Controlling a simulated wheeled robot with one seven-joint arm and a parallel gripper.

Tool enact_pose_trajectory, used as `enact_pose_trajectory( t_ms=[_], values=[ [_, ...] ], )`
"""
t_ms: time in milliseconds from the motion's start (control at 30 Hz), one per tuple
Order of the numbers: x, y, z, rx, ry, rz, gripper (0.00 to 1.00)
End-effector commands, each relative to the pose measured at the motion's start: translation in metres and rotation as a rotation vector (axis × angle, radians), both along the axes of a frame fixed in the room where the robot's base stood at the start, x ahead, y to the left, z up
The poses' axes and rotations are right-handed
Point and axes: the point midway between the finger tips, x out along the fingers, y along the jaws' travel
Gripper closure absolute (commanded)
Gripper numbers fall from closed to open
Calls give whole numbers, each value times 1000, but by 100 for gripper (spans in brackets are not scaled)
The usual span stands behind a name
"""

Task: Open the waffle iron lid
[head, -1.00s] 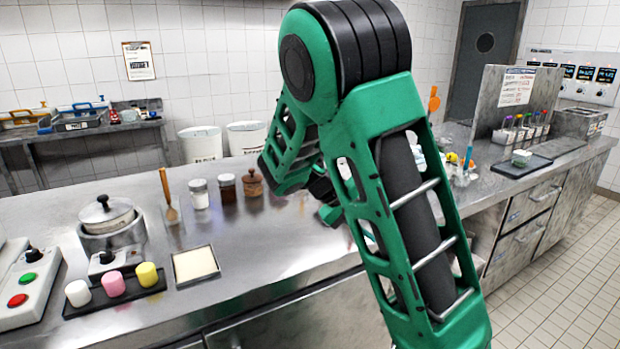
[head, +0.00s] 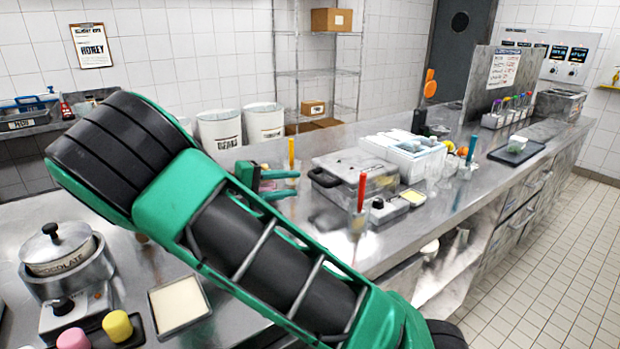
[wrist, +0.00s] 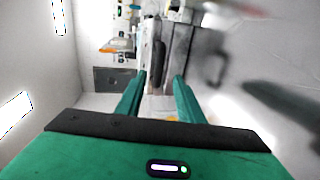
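The waffle iron (head: 368,172) is a silver box on the counter, right of my gripper in the head view. Its lid looks shut, and a black handle (head: 324,178) sticks out of its left side. My gripper (head: 297,184) is open, its two green fingers pointing at the handle from the left, with a small gap. In the wrist view the fingers (wrist: 160,76) stand apart, with the dark handle (wrist: 158,78) and grey waffle iron body (wrist: 178,48) ahead. Whether the handle lies between the fingertips I cannot tell. Nothing is held.
Upright holders with an orange utensil (head: 291,152) and a red utensil (head: 361,190) stand close to the iron. A control box with a knob (head: 384,210) is in front. A white container (head: 408,152) stands behind. A chocolate pot (head: 58,250) and cream tray (head: 179,303) are at left.

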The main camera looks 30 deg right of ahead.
Motion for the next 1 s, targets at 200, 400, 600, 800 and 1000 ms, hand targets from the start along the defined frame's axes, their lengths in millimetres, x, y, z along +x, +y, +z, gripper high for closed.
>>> enact_pose_trajectory(
  t_ms=[200, 400, 600, 800, 1000],
  values=[
    [0, -23, -5, -1, 1, -4, 66],
    [1, -60, -12, -1, 2, -7, 66],
    [2, -90, -19, -1, 0, -7, 66],
    [3, -106, -22, 0, 0, -6, 66],
    [3, -109, -23, 0, 0, -7, 66]
  ],
)
